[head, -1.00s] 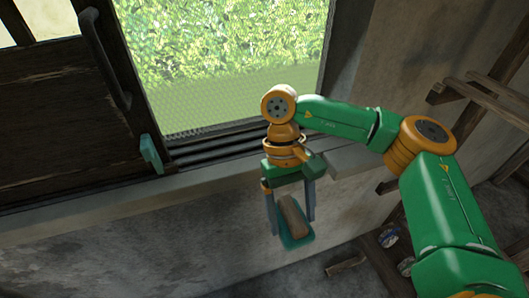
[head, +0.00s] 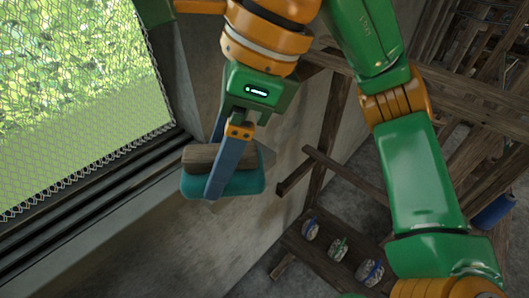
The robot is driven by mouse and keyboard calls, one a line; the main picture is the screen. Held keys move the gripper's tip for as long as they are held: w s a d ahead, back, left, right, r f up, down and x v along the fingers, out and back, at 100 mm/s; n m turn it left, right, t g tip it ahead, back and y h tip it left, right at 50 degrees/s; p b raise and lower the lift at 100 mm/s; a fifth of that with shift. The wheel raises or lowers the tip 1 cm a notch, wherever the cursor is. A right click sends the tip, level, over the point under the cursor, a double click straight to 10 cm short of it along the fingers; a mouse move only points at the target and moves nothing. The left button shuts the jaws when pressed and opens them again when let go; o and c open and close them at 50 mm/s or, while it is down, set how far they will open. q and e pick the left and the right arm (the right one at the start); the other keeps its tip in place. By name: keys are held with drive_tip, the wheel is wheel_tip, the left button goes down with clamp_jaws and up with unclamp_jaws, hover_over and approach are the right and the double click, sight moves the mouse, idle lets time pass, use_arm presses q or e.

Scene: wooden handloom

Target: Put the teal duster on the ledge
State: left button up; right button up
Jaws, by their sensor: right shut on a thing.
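The teal duster (head: 245,183) has a wooden back (head: 201,156) above a teal pad. My right gripper (head: 212,182) is shut on it, with one finger across its near side; the far finger is mostly hidden. The duster is held roughly level, by the right end of the window's ledge (head: 105,232). The ledge is a pale grey strip along the dark window rails. I cannot tell how high the duster is over the ledge. My left gripper is not in view.
A window with wire mesh (head: 85,130) stands at the left. A wooden rack (head: 345,170) is at the right, with several wrapped yarn bundles (head: 338,248) on a low plank. A blue cylinder (head: 494,212) lies at the far right. The ledge's visible part looks clear.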

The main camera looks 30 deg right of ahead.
drive_tip(key=shift+m, duration=0.3)
drive_tip(key=w+d+f+p, duration=0.1)
drive_tip(key=w+f, duration=0.2)
drive_tip(key=w, duration=0.1)
drive_tip(key=w+d+f+p, duration=0.1)
drive_tip(key=w+d+f, duration=0.1)
drive_tip(key=w+f, duration=0.1)
drive_tip(key=w+d+f+p, duration=0.1)
drive_tip(key=w+d+f, duration=0.1)
drive_tip(key=w, duration=0.3)
drive_tip(key=shift+w+d+f, duration=0.1)
drive_tip(key=shift+w+f, duration=0.2)
drive_tip(key=shift+f, duration=0.35)
wheel_tip(320, 180, down, 3)
drive_tip(key=shift+f+p, duration=0.1)
drive_tip(key=shift+p, duration=0.2)
drive_tip(key=shift+f, duration=0.25)
drive_tip(key=o, duration=1)
drive_tip(key=shift+r, duration=0.3)
drive_tip(key=p+v, duration=0.1)
drive_tip(key=v, duration=1)
drive_tip(key=shift+s+d+r, duration=0.1)
drive_tip(key=shift+r, duration=0.3)
